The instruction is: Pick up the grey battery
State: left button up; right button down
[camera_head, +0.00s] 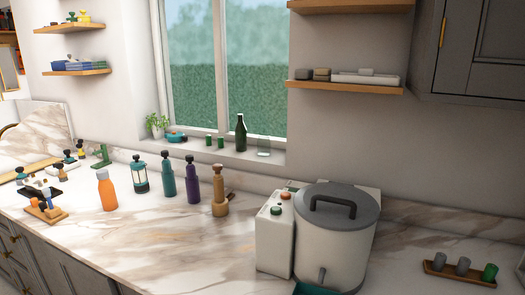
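A wooden tray (450,276) lies on the marble counter at the lower right. Three short upright cylinders that look like batteries stand in it in a row. The left one is a grey battery (439,262). The middle one is also a grey battery (463,266), seemingly a little darker. The right one is a green battery (489,273). Nothing covers them from this view. Neither of my grippers shows in the head view.
A large white pot-like container (332,250) with a grey lid and a white box (274,240) stand left of the tray. Several bottles, including an orange bottle (107,190), stand farther left. A wall shelf (345,86) hangs above. The counter around the tray is mostly clear.

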aim_at(464, 264)
jog(key=z, duration=1.4)
jog(key=l, duration=0.1)
